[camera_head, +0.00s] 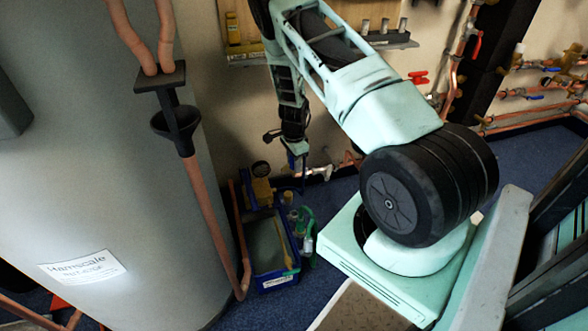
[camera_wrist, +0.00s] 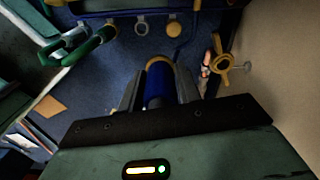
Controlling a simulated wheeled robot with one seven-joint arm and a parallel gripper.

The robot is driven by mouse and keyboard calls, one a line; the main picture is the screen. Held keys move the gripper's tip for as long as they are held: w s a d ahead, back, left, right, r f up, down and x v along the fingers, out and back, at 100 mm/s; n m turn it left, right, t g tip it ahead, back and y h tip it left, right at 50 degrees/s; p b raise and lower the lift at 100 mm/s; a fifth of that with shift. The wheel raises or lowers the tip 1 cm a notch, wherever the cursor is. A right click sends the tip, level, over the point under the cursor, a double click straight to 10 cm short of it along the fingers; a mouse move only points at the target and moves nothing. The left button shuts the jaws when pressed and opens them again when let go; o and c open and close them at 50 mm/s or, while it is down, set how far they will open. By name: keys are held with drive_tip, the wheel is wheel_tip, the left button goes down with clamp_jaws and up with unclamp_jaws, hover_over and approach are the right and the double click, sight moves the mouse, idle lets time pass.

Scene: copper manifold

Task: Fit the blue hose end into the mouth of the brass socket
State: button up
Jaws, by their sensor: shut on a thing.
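My gripper (camera_wrist: 160,92) is shut on the blue hose end (camera_wrist: 158,82), which sits between the two dark fingers in the wrist view. In the head view my gripper (camera_head: 297,165) hangs low in front of the wall, with a bit of blue at its fingers. A brass-coloured rim (camera_wrist: 157,61) shows just beyond the hose tip in the wrist view. It may be the brass socket's mouth; I cannot tell whether the hose touches it or is inside. The socket is not clear in the head view.
A blue crate (camera_head: 276,281) with tools stands on the floor below my gripper. A large grey cylinder (camera_head: 110,150) fills the left. Copper pipes (camera_head: 540,118) with valves run along the wall at right. A brass-coloured valve (camera_wrist: 222,62) is right of the fingers in the wrist view.

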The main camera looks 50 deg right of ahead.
drive_tip(key=w+d+f+n+b, duration=0.4)
drive_tip(key=w+d+n+b, duration=0.4)
drive_tip(key=w+d+n, duration=0.1)
drive_tip(key=shift+d+n+b, duration=0.35)
drive_tip(key=shift+d+n, duration=0.35)
drive_tip(key=shift+d, duration=0.1)
idle(0.4)
drive_tip(key=shift+f, duration=0.15)
idle(0.4)
drive_tip(key=shift+f+b, duration=0.8)
drive_tip(key=shift+f, duration=0.5)
drive_tip(key=shift+f+b, duration=0.3)
drive_tip(key=shift+f, duration=0.4)
idle(0.4)
drive_tip(key=o, duration=1.1)
drive_tip(key=shift+o, duration=0.2)
